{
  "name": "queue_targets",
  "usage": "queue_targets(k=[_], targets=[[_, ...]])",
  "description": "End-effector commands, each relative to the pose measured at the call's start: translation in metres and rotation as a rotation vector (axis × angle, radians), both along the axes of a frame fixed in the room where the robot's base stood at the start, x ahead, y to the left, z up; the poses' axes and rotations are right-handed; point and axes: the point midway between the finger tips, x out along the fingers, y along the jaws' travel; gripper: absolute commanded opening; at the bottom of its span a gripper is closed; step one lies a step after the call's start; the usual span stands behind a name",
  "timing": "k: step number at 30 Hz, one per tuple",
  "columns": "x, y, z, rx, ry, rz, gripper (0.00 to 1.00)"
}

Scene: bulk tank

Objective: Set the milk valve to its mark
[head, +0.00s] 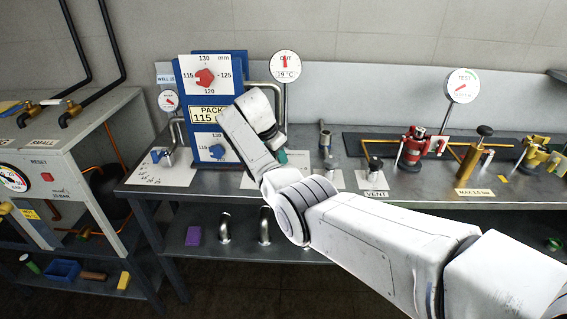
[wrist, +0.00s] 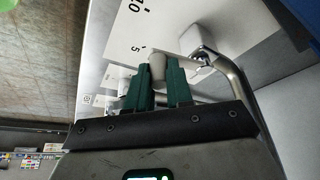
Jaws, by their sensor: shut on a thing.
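My gripper (wrist: 155,74) has two dark green fingers, one on each side of a grey rounded handle (wrist: 157,65), and is shut on it. The handle stands by a white scale card (wrist: 122,42) with the numbers 10 and 5. I take this handle for the milk valve, but no name is readable and its mark cannot be made out. In the head view a teal finger of my gripper (head: 281,156) shows beside my arm, low over the bench. My arm hides the handle there. Part of a white card (head: 318,181) shows right of my arm.
A bent metal pipe (wrist: 236,82) runs close right of the fingers. A blue panel (head: 240,68) with a red knob (head: 204,78) and a blue knob (head: 217,151) stands left. A round gauge (head: 285,66) rises behind. A vent valve (head: 374,167) and red valve (head: 412,148) stand right.

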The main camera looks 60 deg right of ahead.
Motion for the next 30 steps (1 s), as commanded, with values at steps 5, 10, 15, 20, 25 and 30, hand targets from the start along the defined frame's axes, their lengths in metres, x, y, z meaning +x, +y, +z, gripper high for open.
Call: queue_targets(k=[5,10,15,20,25,30], targets=[[0.0058,0.0033,-0.0019,-0.002,-0.001,-0.085,0.00],[0.0086,0.0050,-0.0005,-0.002,-0.001,-0.132,0.00],[0.0094,0.0057,0.0003,-0.001,-0.002,-0.154,0.00],[0.0097,0.0059,0.0011,-0.001,-0.003,-0.157,0.00],[0.0098,0.0058,0.0013,-0.001,-0.004,-0.155,0.00],[0.0097,0.0057,0.0013,-0.001,-0.004,-0.155,0.32]])
